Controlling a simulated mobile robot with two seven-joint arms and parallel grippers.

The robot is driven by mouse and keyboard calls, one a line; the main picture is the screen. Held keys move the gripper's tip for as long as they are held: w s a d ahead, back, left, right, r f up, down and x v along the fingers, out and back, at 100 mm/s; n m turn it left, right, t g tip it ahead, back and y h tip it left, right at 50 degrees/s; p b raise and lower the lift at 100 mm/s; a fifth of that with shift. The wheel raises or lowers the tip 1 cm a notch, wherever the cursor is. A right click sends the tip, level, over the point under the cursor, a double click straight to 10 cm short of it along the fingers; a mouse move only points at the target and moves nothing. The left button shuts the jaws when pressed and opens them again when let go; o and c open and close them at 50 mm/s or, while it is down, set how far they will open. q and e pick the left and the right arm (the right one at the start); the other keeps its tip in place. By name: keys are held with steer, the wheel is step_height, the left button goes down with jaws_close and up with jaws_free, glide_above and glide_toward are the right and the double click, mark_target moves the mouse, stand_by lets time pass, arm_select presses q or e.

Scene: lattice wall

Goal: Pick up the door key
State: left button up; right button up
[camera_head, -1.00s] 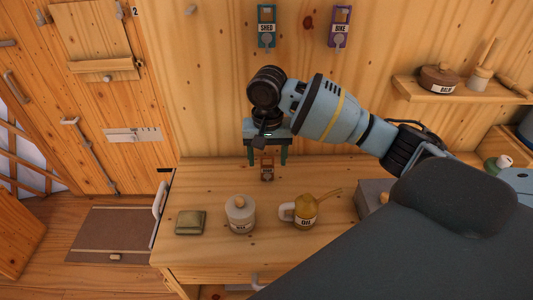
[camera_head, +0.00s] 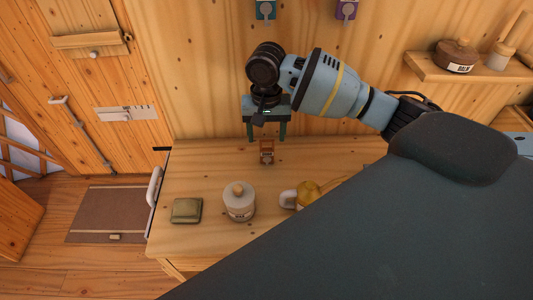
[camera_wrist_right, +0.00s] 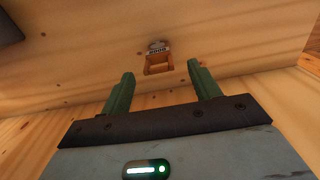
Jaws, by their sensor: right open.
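The door key's orange-brown tag (camera_head: 267,152) is at the back of the wooden worktop, close to the wall. It also shows in the right wrist view (camera_wrist_right: 158,62), with a small label that I read only in part. My right gripper (camera_head: 267,138) points down just above and behind the tag in the head view, its green fingers apart and empty. In the right wrist view the tag shows beyond and between the two open fingertips (camera_wrist_right: 161,72). I cannot tell the exact gap to it. My left gripper is not in view.
The worktop (camera_head: 222,170) also holds a green folded item (camera_head: 187,210), a white lidded jar (camera_head: 239,203) and a yellow oil pot (camera_head: 308,194), partly hidden by my own dark body part. A shelf (camera_head: 428,76) is at right.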

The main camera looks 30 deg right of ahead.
mark_target(267, 140)
step_height(267, 140, down, 5)
steer(key=shift+s, duration=0.1)
steer(key=c, duration=1.1)
